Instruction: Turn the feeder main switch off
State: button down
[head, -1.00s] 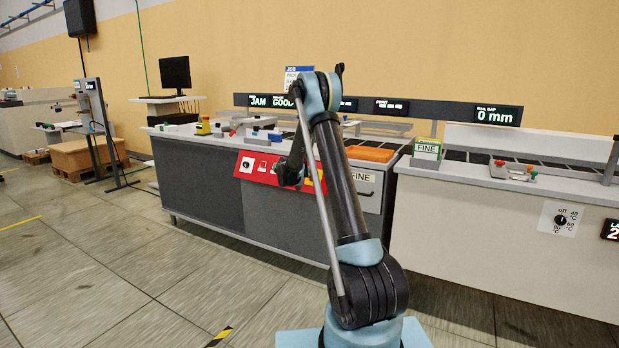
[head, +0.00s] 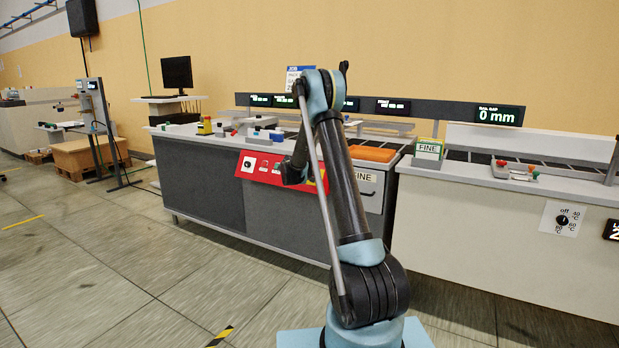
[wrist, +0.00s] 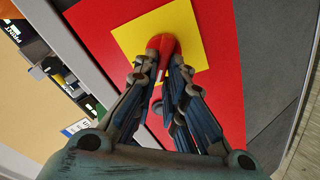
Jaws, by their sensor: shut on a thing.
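The main switch shows in the wrist view as a red knob (wrist: 164,43) on a yellow square plate (wrist: 193,28). My gripper (wrist: 164,64) is shut on the knob, with a fingertip on each side of it. The plate sits on a red panel (wrist: 228,75). In the head view the same red panel (head: 263,165) is on the front of the grey machine, and my arm hides the knob and my gripper there. A sliver of the yellow plate (head: 324,183) shows beside my arm.
A white dial (head: 248,164) sits on the panel's left part. The floor in front of the machine is clear.

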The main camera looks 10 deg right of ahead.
jog(key=shift+a+f+n+y, duration=0.1)
jog(key=shift+a+n+y, duration=0.05)
jog(key=shift+n, duration=1.1)
jog(key=shift+a+f+n+y, duration=0.1)
jog(key=shift+a+n, duration=0.05)
jog(key=shift+n, duration=1.05)
jog(key=shift+a+f+n+y, duration=0.1)
jog(key=shift+a+n+y, duration=0.05)
jog(key=shift+n, duration=1.1)
jog(key=shift+g, duration=0.3)
jog(key=c, duration=1.7)
grip_release()
jog(key=shift+o, duration=0.2)
jog(key=shift+d, duration=0.15)
jog(key=v, duration=1.2)
jog(key=shift+f, duration=0.2)
